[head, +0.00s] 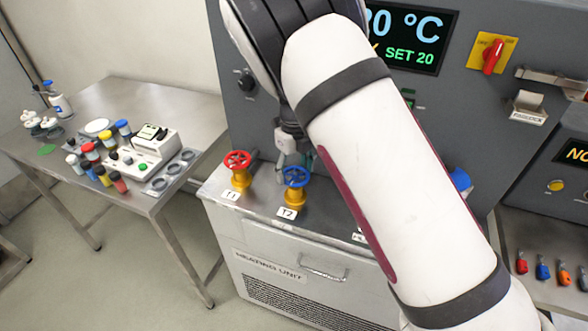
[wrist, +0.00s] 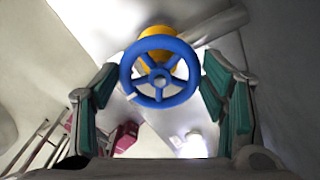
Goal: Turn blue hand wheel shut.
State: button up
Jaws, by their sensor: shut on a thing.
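The blue hand wheel (head: 295,176) sits on a yellow valve body (head: 293,196) on top of the heating unit, behind a label reading T2. In the wrist view the blue hand wheel (wrist: 160,89) is face-on, its spokes showing and the yellow body behind it. My gripper (head: 289,158) is at the wheel in the head view, partly hidden by my arm. In the wrist view my gripper (wrist: 161,98) has a green-padded finger on either side of the wheel, shut on its rim. The exact contact is hard to see.
A red hand wheel (head: 238,161) labelled T1 stands close on the left. A steel table (head: 185,110) with bottles and a white device is farther left. A display above reads SET 20 (head: 409,57). A red switch (head: 493,57) is at upper right.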

aim_at(294, 173)
jog(key=shift+m, duration=0.3)
jog(key=o, duration=1.1)
jog(key=shift+o, duration=0.2)
jog(key=shift+r, duration=0.1)
notch_tip(294, 173, up, 12)
